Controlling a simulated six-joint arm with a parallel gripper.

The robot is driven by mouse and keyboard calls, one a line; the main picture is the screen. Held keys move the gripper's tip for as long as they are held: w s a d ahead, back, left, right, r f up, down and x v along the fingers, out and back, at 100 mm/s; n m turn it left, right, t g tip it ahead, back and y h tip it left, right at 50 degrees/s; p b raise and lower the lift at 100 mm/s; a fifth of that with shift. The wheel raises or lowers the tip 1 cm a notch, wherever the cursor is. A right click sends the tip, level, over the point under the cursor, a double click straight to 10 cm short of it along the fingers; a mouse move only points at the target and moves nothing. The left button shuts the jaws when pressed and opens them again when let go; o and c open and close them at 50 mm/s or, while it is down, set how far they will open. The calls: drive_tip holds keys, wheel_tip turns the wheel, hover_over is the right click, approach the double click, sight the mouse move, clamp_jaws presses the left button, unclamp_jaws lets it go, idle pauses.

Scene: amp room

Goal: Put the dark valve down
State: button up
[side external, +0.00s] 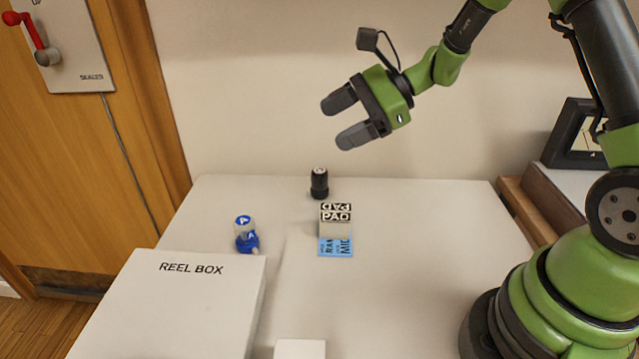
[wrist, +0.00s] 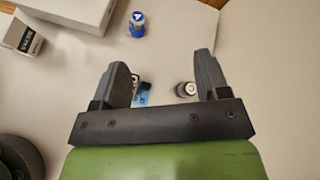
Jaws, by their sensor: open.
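The dark valve (side external: 319,183) stands upright on the pale table, near its back edge. It also shows in the wrist view (wrist: 186,90), close to the right finger, with its light top facing up. My gripper (side external: 335,125) is open and empty, raised in the air above the dark valve and apart from it. In the wrist view its two fingers (wrist: 160,62) are spread with nothing between them. A second valve, blue and white (side external: 246,235), stands at the left of the table and shows at the top of the wrist view (wrist: 137,24).
A small block marked PAD (side external: 336,228) stands just in front of the dark valve, with a blue card (side external: 335,247) at its foot. A large REEL BOX (side external: 180,305) fills the front left. The table's right side (side external: 430,230) is clear.

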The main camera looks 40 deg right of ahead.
sight(320, 170)
drive_tip(key=w+d+f+m+t+h, duration=0.1)
drive_tip(key=w+d+f+m, duration=0.1)
drive_tip(key=f, duration=0.3)
drive_tip(key=w+d+f+m+t+h, duration=0.1)
drive_tip(key=w+d+f+m+t, duration=0.1)
drive_tip(key=f+m, duration=0.2)
drive_tip(key=w+d+f+m+t, duration=0.1)
drive_tip(key=w+d+f+m, duration=0.1)
drive_tip(key=f, duration=0.3)
drive_tip(key=shift+w+d+f+m+t+h, duration=0.3)
drive_tip(key=shift+w+d+m+h, duration=0.15)
drive_tip(key=shift+m, duration=0.25)
drive_tip(key=shift+s+a+x, duration=0.1)
drive_tip(key=shift+a+x, duration=0.1)
drive_tip(key=shift+x, duration=1.3)
drive_tip(key=shift+s+a+x, duration=0.1)
drive_tip(key=shift+a+x, duration=0.05)
drive_tip(key=shift+x, duration=1.4)
drive_tip(key=c, duration=1.1)
drive_tip(key=shift+r, duration=0.1)
